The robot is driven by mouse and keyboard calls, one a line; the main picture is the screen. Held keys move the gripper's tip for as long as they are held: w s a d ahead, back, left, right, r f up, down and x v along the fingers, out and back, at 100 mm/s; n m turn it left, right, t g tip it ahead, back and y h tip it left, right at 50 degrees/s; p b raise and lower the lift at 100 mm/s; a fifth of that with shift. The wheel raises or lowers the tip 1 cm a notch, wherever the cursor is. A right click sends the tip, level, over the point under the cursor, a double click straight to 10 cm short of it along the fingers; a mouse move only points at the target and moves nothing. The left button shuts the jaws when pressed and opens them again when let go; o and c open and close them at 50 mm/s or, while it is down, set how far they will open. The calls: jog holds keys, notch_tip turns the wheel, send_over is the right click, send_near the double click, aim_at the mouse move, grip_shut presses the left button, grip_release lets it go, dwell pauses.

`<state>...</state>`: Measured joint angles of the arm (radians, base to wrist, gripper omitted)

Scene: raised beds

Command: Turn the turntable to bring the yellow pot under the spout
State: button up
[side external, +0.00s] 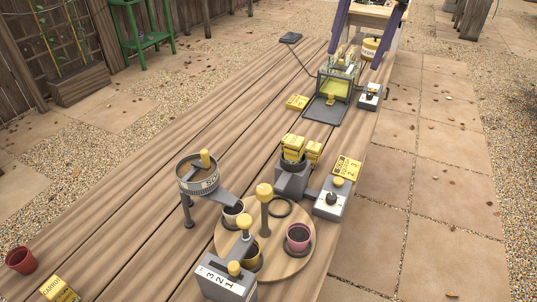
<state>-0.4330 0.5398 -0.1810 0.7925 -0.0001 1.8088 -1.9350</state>
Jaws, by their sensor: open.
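The round wooden turntable (237,232) lies on the bench with a yellow-topped post (265,205) at its middle. A pink pot (299,238) holding dark soil is at the right, an empty dark ring (293,209) at the back. The grey spout (222,198) slopes down from a round sieve toward a dark-filled pot (232,215) at the turntable's left. My gripper (360,41) appears as two purple fingers, open and apart, at the top edge, far from the turntable in the picture.
A knob box (331,203) and a grey holder of yellow packets (291,183) stand behind right. A clear-walled case (337,88) stands further back. The bench's left middle is clear.

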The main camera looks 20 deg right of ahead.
jog(key=w+a+f+n+g, duration=0.1)
jog(key=w+a+f+n, duration=0.15)
jog(key=a+f, duration=0.7)
send_over(264, 188)
notch_tip(264, 188, down, 6)
jog(key=shift+g+h, duration=0.4)
notch_tip(264, 188, down, 13)
jog(key=shift+f, duration=0.1)
grip_shut()
